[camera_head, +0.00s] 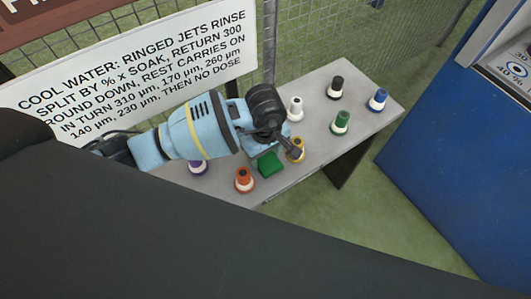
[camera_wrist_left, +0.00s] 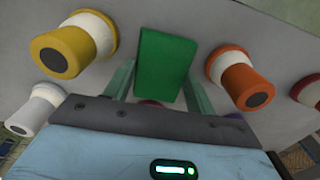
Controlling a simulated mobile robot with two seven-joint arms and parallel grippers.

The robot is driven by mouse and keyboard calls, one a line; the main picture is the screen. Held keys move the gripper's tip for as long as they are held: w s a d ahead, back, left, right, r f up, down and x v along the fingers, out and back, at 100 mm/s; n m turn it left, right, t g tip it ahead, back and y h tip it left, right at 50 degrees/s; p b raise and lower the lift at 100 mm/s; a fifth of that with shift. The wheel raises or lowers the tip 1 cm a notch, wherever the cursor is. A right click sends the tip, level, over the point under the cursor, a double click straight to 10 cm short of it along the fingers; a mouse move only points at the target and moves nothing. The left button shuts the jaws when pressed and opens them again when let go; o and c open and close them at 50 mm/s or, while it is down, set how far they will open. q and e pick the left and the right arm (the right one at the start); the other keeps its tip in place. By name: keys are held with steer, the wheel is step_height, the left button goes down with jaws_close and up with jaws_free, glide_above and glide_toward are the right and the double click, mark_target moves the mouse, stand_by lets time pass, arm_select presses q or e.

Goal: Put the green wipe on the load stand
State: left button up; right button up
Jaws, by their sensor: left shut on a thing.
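The green wipe (camera_head: 269,164) is a small green block-like pad over the grey table. It also shows in the left wrist view (camera_wrist_left: 163,65), between the two fingers. My left gripper (camera_head: 273,155) reaches down over the table and is shut on the green wipe. Whether the wipe touches the tabletop or is just above it I cannot tell. I cannot make out which thing is the load stand. My right gripper is not in view.
On the grey table (camera_head: 310,90) stand several capped bobbins: orange (camera_head: 244,180), yellow (camera_head: 296,150), white (camera_head: 295,108), green (camera_head: 341,122), black (camera_head: 336,87), blue (camera_head: 378,99), purple (camera_head: 198,167). A sign (camera_head: 140,75) is behind, a blue cabinet (camera_head: 450,150) right.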

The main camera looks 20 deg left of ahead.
mark_target(265, 158)
arm_select(q)
steer(key=shift+f, duration=0.1)
steer(key=o, duration=0.4)
steer(key=shift+f, duration=0.1)
steer(key=o, duration=0.5)
step_height(265, 158, up, 12)
steer(key=shift+r+p, duration=0.2)
steer(key=shift+p, duration=0.1)
steer(key=shift+o, duration=0.4)
